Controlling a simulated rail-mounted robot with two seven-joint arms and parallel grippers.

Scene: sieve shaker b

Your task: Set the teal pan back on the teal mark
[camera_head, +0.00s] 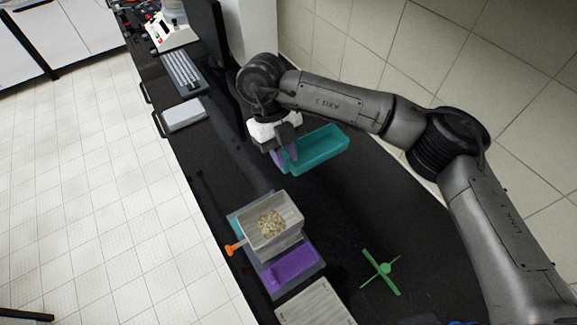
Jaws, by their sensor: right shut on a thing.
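The teal pan (319,148) is a rectangular, open tray at the upper middle of the bench. My right gripper (284,156) is shut on the pan at its left end. The pan looks empty. I cannot tell whether it touches the bench or hangs just above it. A small teal patch (236,226) shows at the left edge of the shaker base, mostly hidden by the box above it; I cannot tell if it is the teal mark. My left gripper is not in view.
A grey sieve box (287,236) with pale grains (269,224) stands beside a purple pan or patch (291,265). An orange knob (232,249) sticks out left. A green cross-shaped thing (381,270) and a pale ribbed plate (315,304) lie nearer.

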